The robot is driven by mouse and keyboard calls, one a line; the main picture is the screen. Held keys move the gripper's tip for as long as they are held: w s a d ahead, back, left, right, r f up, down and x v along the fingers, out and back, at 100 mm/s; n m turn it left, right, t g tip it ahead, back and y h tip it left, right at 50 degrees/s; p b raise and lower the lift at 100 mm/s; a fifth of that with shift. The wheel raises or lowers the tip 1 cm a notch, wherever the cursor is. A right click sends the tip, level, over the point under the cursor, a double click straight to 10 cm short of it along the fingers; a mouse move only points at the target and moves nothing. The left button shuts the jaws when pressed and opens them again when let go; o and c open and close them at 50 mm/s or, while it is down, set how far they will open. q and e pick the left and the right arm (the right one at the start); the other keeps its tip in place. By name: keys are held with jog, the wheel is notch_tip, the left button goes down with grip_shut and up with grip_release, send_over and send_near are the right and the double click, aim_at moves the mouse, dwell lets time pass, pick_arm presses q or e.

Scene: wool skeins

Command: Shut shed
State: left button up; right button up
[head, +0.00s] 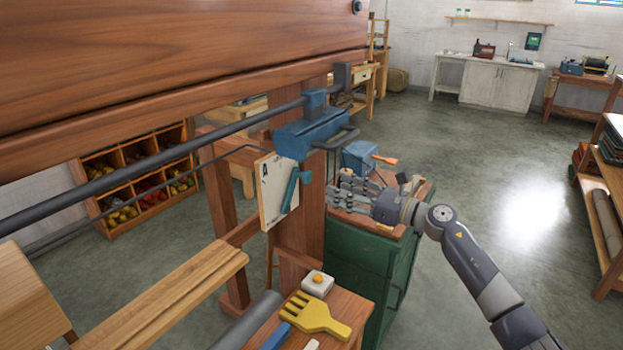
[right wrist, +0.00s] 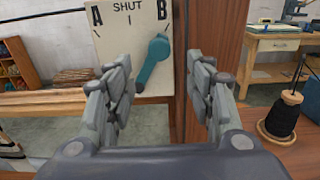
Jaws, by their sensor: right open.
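A pale dial plate (right wrist: 112,42) in the right wrist view is marked A, SHUT and B. A teal lever (right wrist: 147,71) on it slants up to the right, its rounded upper end beside the B. In the head view the plate (head: 270,205) and lever (head: 290,190) are by the loom's wooden post. My right gripper (head: 345,196) is open and empty, to the right of the post. In the wrist view its fingers (right wrist: 168,92) frame the lever, which lies beyond them, apparently untouched. My left gripper is not in view.
The upright post (right wrist: 213,32) stands close to the plate's right. A blue clamp-like block (head: 308,132) and dark rod are above the plate. A green cabinet (head: 358,262) stands below my right gripper. A yellow comb (head: 318,314) lies on a bench in front.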

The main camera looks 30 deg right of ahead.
aim_at(310, 179)
jog(key=p+x, duration=0.2)
jog(key=x, duration=0.6)
jog(key=shift+w+a+r, duration=0.1)
jog(key=shift+w+a, duration=0.3)
jog(key=shift+w, duration=0.35)
grip_shut()
